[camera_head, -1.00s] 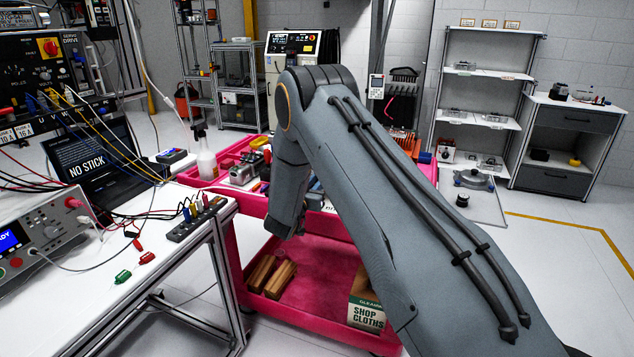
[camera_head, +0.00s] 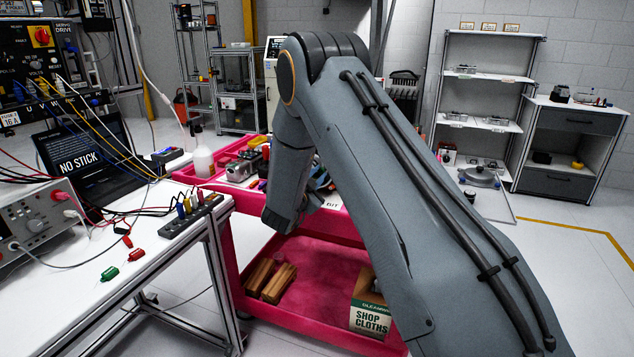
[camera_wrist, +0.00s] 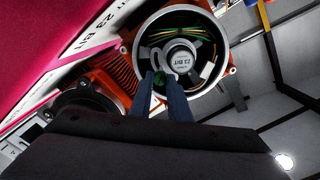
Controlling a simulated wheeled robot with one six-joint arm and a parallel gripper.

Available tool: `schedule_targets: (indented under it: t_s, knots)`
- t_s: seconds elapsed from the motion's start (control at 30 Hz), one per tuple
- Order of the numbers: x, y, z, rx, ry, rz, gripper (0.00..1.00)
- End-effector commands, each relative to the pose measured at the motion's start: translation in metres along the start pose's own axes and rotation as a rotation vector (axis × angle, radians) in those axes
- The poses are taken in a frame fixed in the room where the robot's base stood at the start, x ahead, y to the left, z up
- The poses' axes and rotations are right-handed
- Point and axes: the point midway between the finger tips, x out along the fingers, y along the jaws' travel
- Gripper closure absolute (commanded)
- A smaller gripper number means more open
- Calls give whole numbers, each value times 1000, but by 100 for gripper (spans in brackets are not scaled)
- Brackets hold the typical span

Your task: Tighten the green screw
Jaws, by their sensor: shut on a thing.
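In the wrist view, an orange finned servo motor (camera_wrist: 115,77) has a round open housing (camera_wrist: 224,42) at its end. The two blue-grey fingers of my gripper (camera_wrist: 161,78) reach to the lower left part of this opening. A small patch of green, the green screw (camera_wrist: 158,84), shows at the fingertips, mostly hidden by them. The fingers are closed on it. I cannot tell how deep the screw sits. In the head view my arm hides the motor and the fingers.
A pink cart (camera_head: 240,222) stands ahead, with a shop cloths box (camera_head: 370,314) on its lower shelf. A white bench (camera_head: 85,310) with a laptop (camera_head: 80,160) and cables is at the left. A shelf (camera_head: 482,80) stands at the back right. Floor at right is clear.

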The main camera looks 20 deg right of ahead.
Motion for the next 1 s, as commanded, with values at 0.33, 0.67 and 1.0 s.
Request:
schedule_targets:
  t_s: [0.33,0.67,1.0]
  knots:
    - [0,1,2,318,0,-1,100]
    - [0,1,2,535,-1,1,100]
    - [-1,1,1,625,-1,2,100]
